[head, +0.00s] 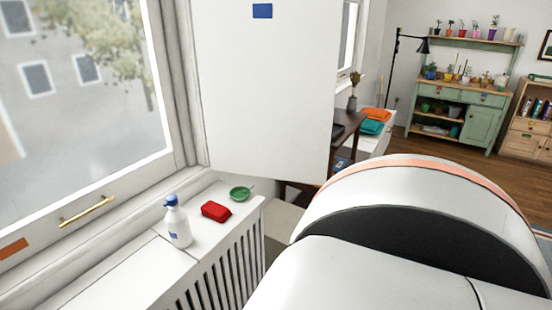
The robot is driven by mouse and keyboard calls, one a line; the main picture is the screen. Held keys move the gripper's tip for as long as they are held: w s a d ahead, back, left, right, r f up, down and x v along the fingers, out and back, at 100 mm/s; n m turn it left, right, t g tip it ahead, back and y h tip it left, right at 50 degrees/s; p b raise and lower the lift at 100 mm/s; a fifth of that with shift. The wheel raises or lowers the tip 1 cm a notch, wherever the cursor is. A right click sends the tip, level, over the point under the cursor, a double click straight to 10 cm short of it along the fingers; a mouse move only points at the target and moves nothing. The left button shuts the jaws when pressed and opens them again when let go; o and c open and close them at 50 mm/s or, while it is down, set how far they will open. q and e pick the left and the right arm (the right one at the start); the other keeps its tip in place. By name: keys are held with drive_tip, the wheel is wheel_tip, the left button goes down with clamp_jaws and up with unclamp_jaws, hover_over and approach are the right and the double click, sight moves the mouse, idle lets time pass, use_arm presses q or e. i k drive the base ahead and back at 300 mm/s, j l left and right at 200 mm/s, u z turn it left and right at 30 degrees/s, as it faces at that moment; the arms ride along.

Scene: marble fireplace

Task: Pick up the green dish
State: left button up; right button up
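The green dish (239,194) is small, round and shallow. It sits near the far end of the white radiator cover (212,246) under the window, just beyond a red folded cloth or sponge (216,211). A small light stick-like part shows at its right rim. Neither of my grippers shows in the head view. A large white rounded part with an orange stripe, probably my own arm, fills the lower right. It is apart from the dish in the picture.
A white spray bottle (178,222) with a blue top stands left of the red item. A large white panel (262,90) hangs behind the dish. The window handle (87,211) is at left. A dark table (346,135) and green plant cabinet (482,115) stand farther back.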

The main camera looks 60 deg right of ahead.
sight(240, 194)
drive_tip(key=k+z, duration=0.15)
drive_tip(key=z, duration=1.5)
drive_tip(key=i+l+u, duration=0.1)
drive_tip(key=l, duration=0.45)
drive_tip(key=i+l, duration=0.15)
drive_tip(key=l, duration=0.35)
drive_tip(key=i+l+u, duration=0.15)
drive_tip(key=l, duration=0.4)
drive_tip(key=i+l, duration=0.1)
drive_tip(key=l, duration=0.45)
drive_tip(key=u, duration=0.05)
